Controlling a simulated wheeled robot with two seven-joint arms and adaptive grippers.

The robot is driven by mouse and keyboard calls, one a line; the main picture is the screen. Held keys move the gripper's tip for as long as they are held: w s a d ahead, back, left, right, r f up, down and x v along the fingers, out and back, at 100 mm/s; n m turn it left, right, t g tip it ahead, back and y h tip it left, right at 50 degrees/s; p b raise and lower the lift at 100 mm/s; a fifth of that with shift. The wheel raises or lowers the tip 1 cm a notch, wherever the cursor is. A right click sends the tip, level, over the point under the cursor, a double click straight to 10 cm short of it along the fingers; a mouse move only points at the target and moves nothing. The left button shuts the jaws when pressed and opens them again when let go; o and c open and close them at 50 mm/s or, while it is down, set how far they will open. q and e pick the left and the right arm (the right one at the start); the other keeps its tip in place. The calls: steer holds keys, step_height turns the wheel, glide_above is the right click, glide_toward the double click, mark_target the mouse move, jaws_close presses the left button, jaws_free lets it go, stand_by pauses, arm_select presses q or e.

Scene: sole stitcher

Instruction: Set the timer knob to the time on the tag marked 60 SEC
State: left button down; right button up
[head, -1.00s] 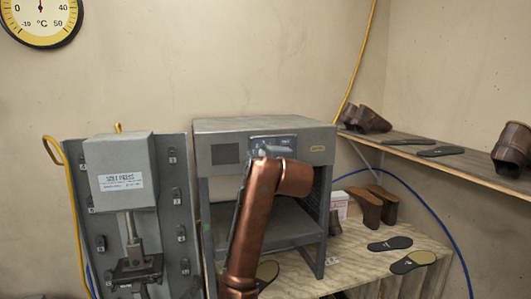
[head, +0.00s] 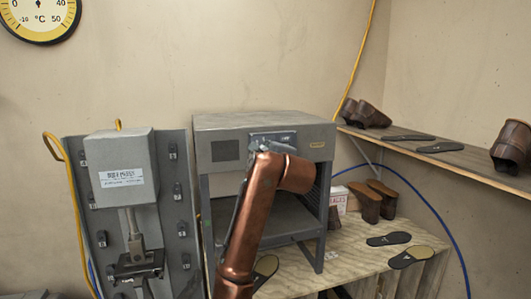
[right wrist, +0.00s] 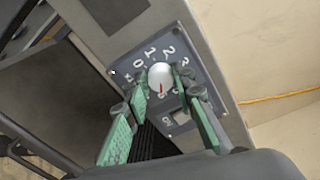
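The timer knob (right wrist: 161,76) is a round white knob on a dark dial plate (right wrist: 188,63) with white numerals. Its red mark points toward the bottom of the right wrist view. My right gripper (right wrist: 161,80) has its green-padded fingers open, one on each side of the knob; I cannot tell whether either touches it. In the head view the dark panel (head: 285,138) is on the front of the grey machine (head: 225,125), and my copper arm covers the knob. A small yellowish label (head: 318,145) is to its right, too small to read. My left gripper is not in view.
A grey press (head: 122,175) stands left of the machine. The wooden table (head: 345,245) holds insoles (head: 389,239) and brown boots. A wall shelf (head: 470,170) at the right carries shoes and insoles. A blue hose curves behind the table.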

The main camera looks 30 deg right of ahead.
steer(key=o, duration=0.5)
steer(key=shift+c, duration=0.2)
steer(key=v, duration=1.2)
steer(key=shift+f, duration=0.1)
